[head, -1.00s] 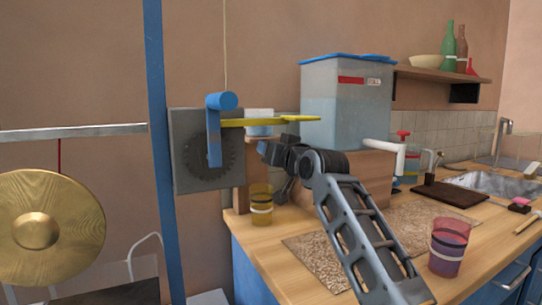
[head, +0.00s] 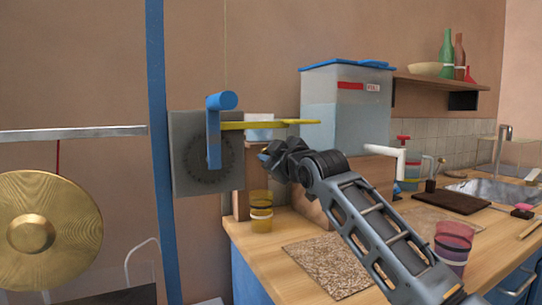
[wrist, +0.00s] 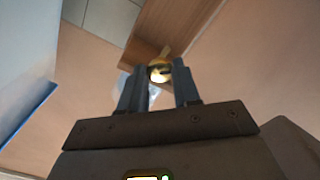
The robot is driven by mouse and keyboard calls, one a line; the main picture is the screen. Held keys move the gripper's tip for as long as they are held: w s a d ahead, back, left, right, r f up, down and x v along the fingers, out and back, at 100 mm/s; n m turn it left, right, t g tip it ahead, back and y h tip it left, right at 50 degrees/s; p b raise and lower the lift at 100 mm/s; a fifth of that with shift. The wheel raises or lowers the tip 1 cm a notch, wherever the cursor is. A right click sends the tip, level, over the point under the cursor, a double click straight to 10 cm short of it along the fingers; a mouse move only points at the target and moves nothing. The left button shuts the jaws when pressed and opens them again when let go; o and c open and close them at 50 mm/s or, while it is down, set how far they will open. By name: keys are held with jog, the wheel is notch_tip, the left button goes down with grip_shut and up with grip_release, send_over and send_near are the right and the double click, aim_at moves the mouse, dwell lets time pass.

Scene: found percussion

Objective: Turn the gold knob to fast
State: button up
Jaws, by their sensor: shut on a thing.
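The gold knob (wrist: 158,71) shows in the wrist view between my two fingertips, with a small pointer sticking out toward the upper right. My gripper (wrist: 157,82) is shut on it. In the head view my gripper (head: 265,157) is at the wooden block below the yellow lever, and it hides the knob. I cannot make out any speed marking around the knob.
A yellow lever (head: 270,124) reaches over my gripper. A blue crank (head: 214,130) and dark gear plate (head: 180,180) stand left. The water tank (head: 345,110) is above right. A yellow cup (head: 261,212) and a purple cup (head: 452,240) stand on the counter.

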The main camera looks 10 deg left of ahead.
jog(key=n+p, duration=0.1)
jog(key=n, duration=0.3)
jog(key=shift+d+n, duration=0.1)
jog(key=shift+n, duration=0.2)
jog(key=shift+f+n+p, duration=0.1)
jog(key=shift+n+p, duration=1)
jog(key=shift+n, duration=1.4)
jog(key=o, duration=1)
jog(key=shift+o, duration=0.2)
jog(key=v, duration=0.7)
jog(key=shift+s+d, duration=0.15)
jog(key=shift+s, duration=0.2)
